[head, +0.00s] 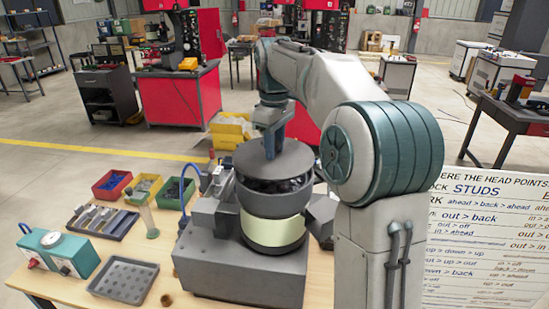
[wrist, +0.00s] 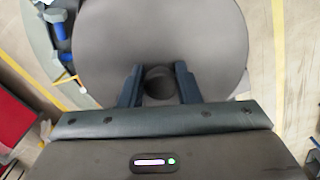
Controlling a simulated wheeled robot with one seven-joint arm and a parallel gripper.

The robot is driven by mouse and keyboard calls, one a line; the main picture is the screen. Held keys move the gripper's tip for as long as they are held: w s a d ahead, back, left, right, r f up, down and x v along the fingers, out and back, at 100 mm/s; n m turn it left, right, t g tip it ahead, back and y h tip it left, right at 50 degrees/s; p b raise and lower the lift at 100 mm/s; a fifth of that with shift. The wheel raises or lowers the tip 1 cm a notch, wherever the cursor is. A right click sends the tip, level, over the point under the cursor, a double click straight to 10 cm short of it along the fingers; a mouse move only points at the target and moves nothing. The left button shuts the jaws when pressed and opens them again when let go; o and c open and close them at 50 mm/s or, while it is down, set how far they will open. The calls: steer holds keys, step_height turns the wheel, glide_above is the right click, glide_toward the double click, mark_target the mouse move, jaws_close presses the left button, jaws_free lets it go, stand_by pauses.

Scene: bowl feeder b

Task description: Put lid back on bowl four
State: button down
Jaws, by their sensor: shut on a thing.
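A round dark grey lid (head: 292,161) is over the dark bowl (head: 275,203) of the feeder in the head view. The lid looks a little tilted, and a gap at the near side shows dark parts inside the bowl. My gripper (head: 270,150) comes down from above and is shut on the lid's knob. In the wrist view the lid (wrist: 160,35) fills the upper middle, and the fingers of my gripper (wrist: 159,85) stand on both sides of the round knob. Whether the lid touches the bowl's rim at the far side cannot be told.
The feeder's grey base (head: 240,270) stands on a wooden table. To its left are red (head: 112,184), yellow and green bins, a slotted tray (head: 100,222), a holed tray (head: 124,280) and a teal box (head: 58,253). A whiteboard (head: 485,240) stands at the right.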

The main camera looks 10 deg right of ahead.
steer(key=shift+f+p, duration=0.3)
steer(key=shift+f, duration=1.55)
steer(key=shift+f, duration=0.15)
steer(key=c, duration=1.1)
jaws_free()
steer(key=shift+o, duration=0.2)
step_height(320, 180, up, 12)
steer(key=shift+r, duration=0.15)
